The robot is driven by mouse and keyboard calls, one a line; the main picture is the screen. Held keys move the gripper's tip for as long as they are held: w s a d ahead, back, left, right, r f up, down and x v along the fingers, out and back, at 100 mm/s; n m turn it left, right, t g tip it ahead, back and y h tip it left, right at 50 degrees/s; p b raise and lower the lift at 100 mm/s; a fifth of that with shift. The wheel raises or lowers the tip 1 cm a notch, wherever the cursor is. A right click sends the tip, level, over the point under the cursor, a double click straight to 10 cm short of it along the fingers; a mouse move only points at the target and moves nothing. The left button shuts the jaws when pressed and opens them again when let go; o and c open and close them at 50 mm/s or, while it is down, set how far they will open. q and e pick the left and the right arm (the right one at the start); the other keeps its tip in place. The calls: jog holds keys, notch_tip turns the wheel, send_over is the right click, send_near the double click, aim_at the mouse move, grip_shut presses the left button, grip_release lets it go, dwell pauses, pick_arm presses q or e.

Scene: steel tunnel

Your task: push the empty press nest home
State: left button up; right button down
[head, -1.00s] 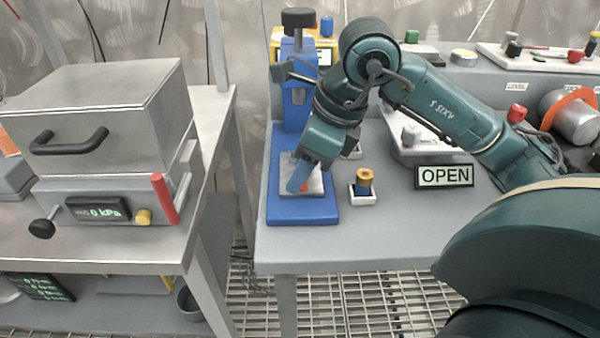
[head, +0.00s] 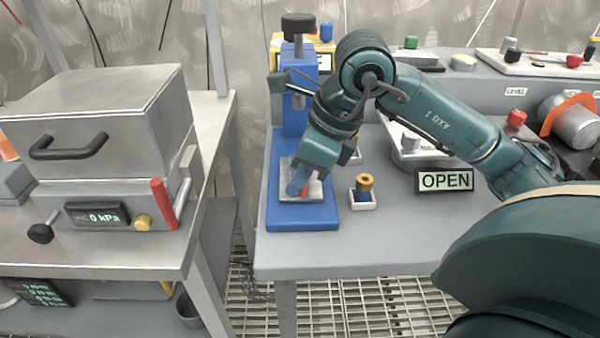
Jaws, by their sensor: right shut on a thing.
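A blue bench press (head: 297,120) with a black knob on top stands on the right-hand grey table. Its blue base (head: 290,217) extends toward me. The nest (head: 316,190), a light grey plate with no part visible on it, sits on this base in front of the column. My left gripper is not in view.
An OPEN sign (head: 445,181) stands further right. A steel box with a handle (head: 95,125) stands on the left table, across a gap. The table front is clear.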

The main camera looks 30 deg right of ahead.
jog(key=shift+w, duration=0.1)
jog(key=w+d, duration=0.1)
jog(key=w, duration=0.1)
jog(key=shift+w+d, duration=0.4)
jog(key=c, duration=1.3)
grip_release()
jog(key=shift+c, duration=0.2)
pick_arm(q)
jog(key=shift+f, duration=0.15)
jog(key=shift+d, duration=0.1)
